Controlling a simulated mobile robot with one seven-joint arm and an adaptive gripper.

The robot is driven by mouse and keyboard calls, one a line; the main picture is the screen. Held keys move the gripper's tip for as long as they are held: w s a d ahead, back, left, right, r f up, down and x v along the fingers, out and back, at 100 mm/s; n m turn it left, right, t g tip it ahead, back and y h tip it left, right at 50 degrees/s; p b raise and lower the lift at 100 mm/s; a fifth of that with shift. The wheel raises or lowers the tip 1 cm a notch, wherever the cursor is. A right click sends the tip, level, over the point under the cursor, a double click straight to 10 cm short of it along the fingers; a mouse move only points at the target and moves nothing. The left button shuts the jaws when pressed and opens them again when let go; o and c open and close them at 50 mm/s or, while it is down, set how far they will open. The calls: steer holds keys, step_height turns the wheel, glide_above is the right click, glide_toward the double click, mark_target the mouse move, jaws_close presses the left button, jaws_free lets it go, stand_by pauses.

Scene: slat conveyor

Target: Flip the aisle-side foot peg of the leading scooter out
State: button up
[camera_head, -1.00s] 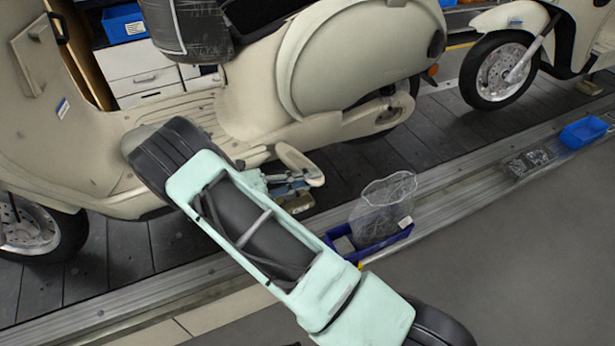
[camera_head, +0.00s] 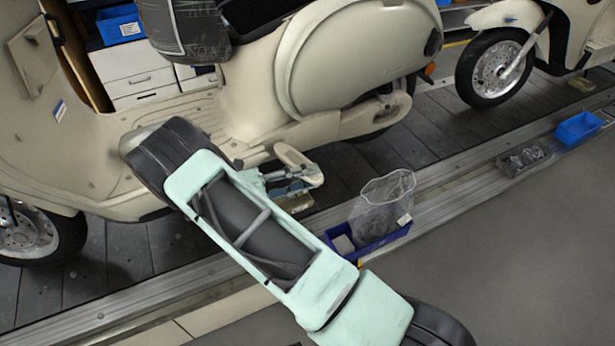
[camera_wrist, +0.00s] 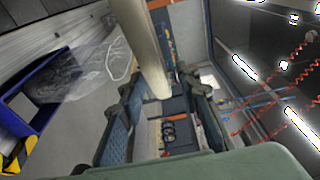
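The leading scooter (camera_head: 350,60) is the large cream one on the left, facing left. Its aisle-side foot peg (camera_head: 292,158) is a cream pad sticking out low beside the footboard. My gripper (camera_head: 292,185) is at this peg, reaching in from the aisle side, partly hidden by my wrist. In the wrist view, the cream peg (camera_wrist: 148,45) runs down from the top between my two fingers (camera_wrist: 160,100). The fingers stand apart, with a narrow gap visible on each side of the peg. The peg's hinge is not clearly visible.
A dark blue bin (camera_head: 396,236) with a clear bag (camera_head: 382,200) sits on the conveyor edge close to my wrist. A second blue bin (camera_head: 578,128) and a parts tray (camera_head: 523,157) lie farther right. Another scooter (camera_head: 500,68) stands behind. The aisle floor (camera_head: 500,270) is clear.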

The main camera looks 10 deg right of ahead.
steer(key=s+a, duration=0.1)
steer(key=a, duration=1.1)
steer(key=shift+s, duration=0.2)
steer(key=shift+r, duration=0.1)
